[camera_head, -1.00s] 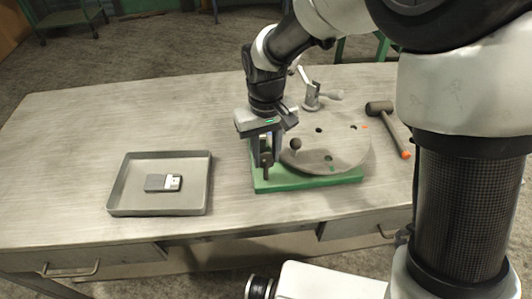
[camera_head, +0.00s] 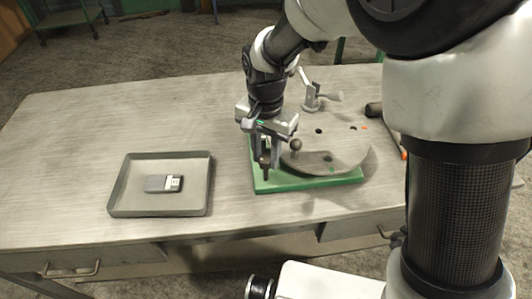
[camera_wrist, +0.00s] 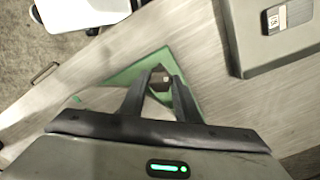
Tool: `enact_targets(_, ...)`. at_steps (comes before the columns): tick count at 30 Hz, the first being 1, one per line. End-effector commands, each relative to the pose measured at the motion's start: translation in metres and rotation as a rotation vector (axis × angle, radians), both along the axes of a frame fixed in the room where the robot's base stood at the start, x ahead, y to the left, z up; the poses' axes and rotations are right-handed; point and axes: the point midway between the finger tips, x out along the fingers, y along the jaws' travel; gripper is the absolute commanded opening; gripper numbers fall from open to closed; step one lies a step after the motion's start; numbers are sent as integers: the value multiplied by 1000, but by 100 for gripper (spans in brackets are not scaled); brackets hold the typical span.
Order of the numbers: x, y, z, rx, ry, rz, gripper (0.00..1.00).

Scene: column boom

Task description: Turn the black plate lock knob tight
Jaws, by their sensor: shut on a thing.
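The black plate lock knob (camera_wrist: 160,83) shows as a small dark piece between my fingertips in the wrist view, over the green base. In the head view my fingers mostly hide it. My gripper (camera_head: 264,166) points down at the left part of the green base (camera_head: 300,184), left of the round grey plate (camera_head: 345,150). In the wrist view my gripper (camera_wrist: 161,76) has its two fingers closing in on the knob from both sides. How tight the knob is cannot be seen.
A dark ball-ended handle (camera_head: 296,145) stands close right of my fingers. A metal clamp lever (camera_head: 312,95) stands behind the plate. A mallet (camera_head: 375,109) lies at right, partly behind my arm. A grey tray (camera_head: 125,192) holding a small device (camera_head: 163,183) sits left.

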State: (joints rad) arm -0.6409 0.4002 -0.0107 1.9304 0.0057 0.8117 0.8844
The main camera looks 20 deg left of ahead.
Motion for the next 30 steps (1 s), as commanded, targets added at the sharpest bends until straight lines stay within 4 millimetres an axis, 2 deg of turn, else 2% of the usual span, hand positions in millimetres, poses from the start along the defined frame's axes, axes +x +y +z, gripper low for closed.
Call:
enact_targets(10, 1, 0, 1, 2, -3, -129, 7)
enact_targets(26, 1, 1, 1, 2, -3, -149, 7)
enact_targets(27, 1, 1, 1, 2, -3, -149, 36)
enact_targets(29, 1, 0, 1, 3, -2, -148, 46)
enact_targets(30, 1, 0, 1, 2, -2, -148, 48)
